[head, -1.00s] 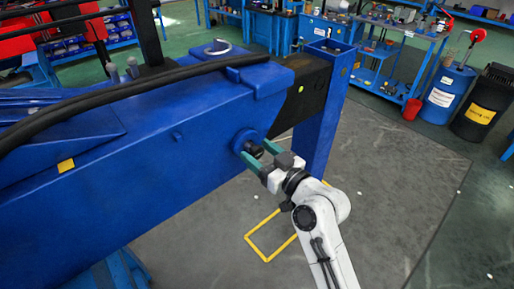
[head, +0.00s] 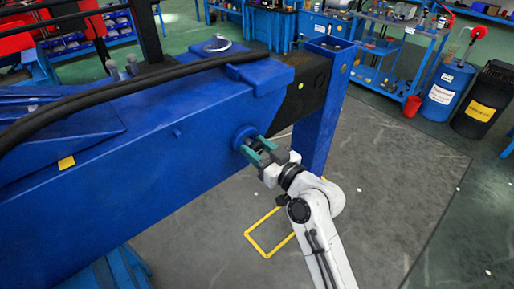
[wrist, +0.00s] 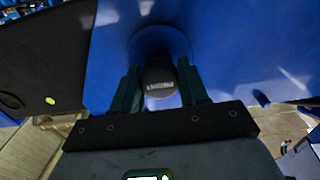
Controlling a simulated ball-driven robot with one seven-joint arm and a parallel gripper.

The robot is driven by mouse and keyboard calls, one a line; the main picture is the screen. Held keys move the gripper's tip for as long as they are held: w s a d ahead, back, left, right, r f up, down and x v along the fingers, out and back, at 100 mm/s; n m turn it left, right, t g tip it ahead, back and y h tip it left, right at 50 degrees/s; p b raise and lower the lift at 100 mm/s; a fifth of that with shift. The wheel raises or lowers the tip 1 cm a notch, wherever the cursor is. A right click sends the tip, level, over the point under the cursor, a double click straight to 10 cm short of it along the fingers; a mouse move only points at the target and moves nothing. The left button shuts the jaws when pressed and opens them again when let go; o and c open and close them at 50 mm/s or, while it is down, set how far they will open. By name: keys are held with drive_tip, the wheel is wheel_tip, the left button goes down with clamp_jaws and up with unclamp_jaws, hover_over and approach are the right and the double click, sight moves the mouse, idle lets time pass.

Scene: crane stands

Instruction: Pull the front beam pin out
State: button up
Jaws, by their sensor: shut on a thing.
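The front beam pin has a dark round head that sticks out of a blue round boss (head: 241,136) on the side of the blue beam (head: 130,160). In the wrist view the pin (wrist: 159,78) sits between the two green fingers, in front of the blue boss (wrist: 150,38). My gripper (head: 257,150) is shut on the pin head, with its fingertips close to the boss. It also shows in the wrist view (wrist: 160,88). How far the pin reaches inside the beam is hidden.
A dark inner beam (head: 305,85) and a blue upright post (head: 322,110) stand just right of the pin. A yellow floor outline (head: 268,253) lies below my arm. Drums (head: 447,90) and a tool cart (head: 398,55) stand at the back right. The grey floor at right is clear.

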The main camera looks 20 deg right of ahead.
clamp_jaws()
drive_tip(key=b+v, duration=0.1)
drive_tip(key=v, duration=0.3)
drive_tip(key=shift+s+d, duration=0.15)
drive_tip(key=shift+s, duration=0.25)
drive_tip(key=o, duration=1)
unclamp_jaws()
drive_tip(key=shift+s, duration=0.15)
drive_tip(key=b, duration=0.3)
approach(259, 150)
drive_tip(key=shift+v, duration=2.55)
